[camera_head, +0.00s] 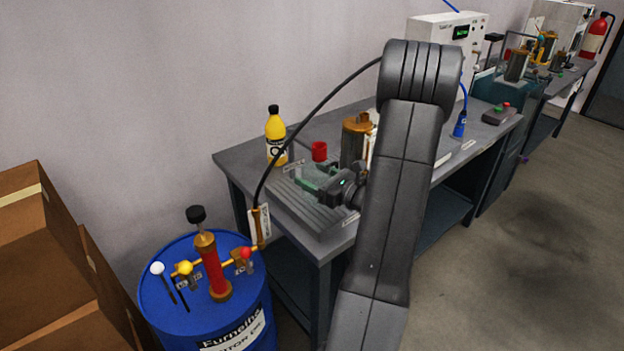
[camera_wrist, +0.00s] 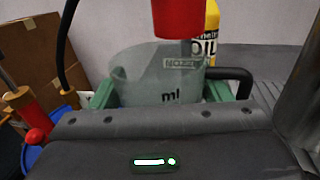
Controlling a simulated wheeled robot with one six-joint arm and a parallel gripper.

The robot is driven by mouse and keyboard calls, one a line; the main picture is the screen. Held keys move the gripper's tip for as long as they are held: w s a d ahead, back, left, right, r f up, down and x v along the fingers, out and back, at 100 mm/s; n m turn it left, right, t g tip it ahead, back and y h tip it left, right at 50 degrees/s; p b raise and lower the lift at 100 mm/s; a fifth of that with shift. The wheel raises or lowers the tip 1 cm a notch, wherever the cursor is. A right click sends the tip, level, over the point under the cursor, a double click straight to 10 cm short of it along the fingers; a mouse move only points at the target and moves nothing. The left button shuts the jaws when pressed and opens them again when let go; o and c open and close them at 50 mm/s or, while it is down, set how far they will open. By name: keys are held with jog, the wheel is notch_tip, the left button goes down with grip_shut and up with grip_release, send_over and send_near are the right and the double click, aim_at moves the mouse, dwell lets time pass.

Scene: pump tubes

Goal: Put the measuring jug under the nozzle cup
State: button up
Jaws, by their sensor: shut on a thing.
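The clear measuring jug (camera_wrist: 135,85) with "ml" on its wall stands upright between the green fingers of my gripper (camera_wrist: 172,92), which is shut on it. In the head view the jug (camera_head: 310,172) is a faint shape at the workbench's near end, partly hidden by my gripper (camera_head: 312,184). The red nozzle cup (camera_head: 319,151) shows just above the jug there.
A yellow oil bottle (camera_head: 276,137) stands behind on the workbench (camera_head: 240,160). A brass cylinder (camera_head: 354,140) stands right of the jug. A blue drum (camera_head: 170,300) with a red pump (camera_head: 214,270) stands at the front left, beside cardboard boxes (camera_head: 50,260). A black hose (camera_head: 300,125) arches above.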

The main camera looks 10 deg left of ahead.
jog(key=shift+w+a+f, duration=0.25)
jog(key=shift+a+f, duration=0.15)
jog(key=shift+a, duration=0.15)
jog(key=shift+d+f, duration=0.1)
jog(key=shift+f, duration=0.25)
jog(key=shift+f, duration=0.2)
jog(key=o, duration=1.1)
jog(key=shift+c, duration=0.2)
jog(key=shift+r, duration=0.15)
jog(key=shift+s+d, duration=0.1)
jog(key=shift+d, duration=0.05)
jog(key=v, duration=1.1)
jog(key=shift+d+b, duration=0.3)
jog(key=shift+d, duration=0.05)
